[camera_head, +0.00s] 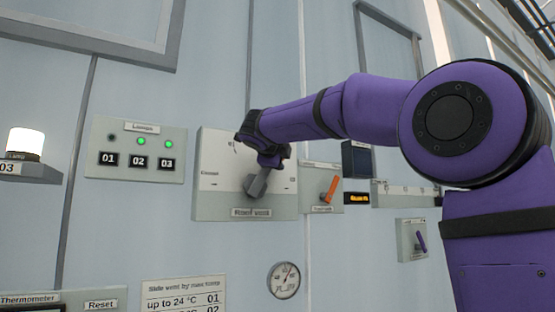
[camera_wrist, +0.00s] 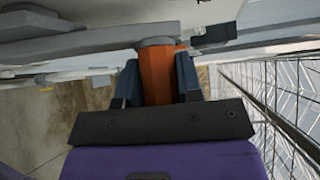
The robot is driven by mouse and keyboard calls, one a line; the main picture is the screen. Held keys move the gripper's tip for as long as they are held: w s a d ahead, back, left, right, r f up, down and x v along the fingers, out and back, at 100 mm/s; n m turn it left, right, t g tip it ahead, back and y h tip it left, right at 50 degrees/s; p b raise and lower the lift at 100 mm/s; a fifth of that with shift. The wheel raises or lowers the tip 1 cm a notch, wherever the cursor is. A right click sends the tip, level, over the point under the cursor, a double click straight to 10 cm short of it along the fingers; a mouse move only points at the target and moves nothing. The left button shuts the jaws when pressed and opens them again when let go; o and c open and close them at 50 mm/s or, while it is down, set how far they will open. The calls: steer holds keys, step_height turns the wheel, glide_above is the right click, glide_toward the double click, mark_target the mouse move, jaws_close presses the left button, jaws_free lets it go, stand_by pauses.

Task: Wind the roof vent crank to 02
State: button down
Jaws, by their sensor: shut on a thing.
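The roof vent panel (camera_head: 215,205) is a pale plate on the wall, labelled "Roof vent", with marks around its face. A mark at left is too small to read surely, and one at right looks like 03. The grey crank (camera_head: 257,184) points up and right from its hub toward my gripper (camera_head: 269,160). In the wrist view my gripper (camera_wrist: 158,88) has its dark blue fingers on both sides of the orange crank handle (camera_wrist: 157,70), shut on it. My wrist hides part of the panel's upper right and its marks there.
Left is a Lamps panel (camera_head: 136,150) with 01, 02, 03; the two right lamps are green, the left dark. Right are a panel with an orange lever (camera_head: 331,190) and a small lit display (camera_head: 357,198). A round gauge (camera_head: 284,280) is below.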

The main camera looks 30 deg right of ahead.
steer(key=shift+f, duration=0.2)
steer(key=c, duration=0.8)
jaws_free()
steer(key=shift+a, duration=0.1)
steer(key=shift+r, duration=0.1)
steer(key=shift+s+a+r, duration=0.15)
steer(key=shift+s+a, duration=0.2)
steer(key=v, duration=0.9)
steer(key=shift+s+a, duration=0.25)
steer(key=shift+r, duration=0.1)
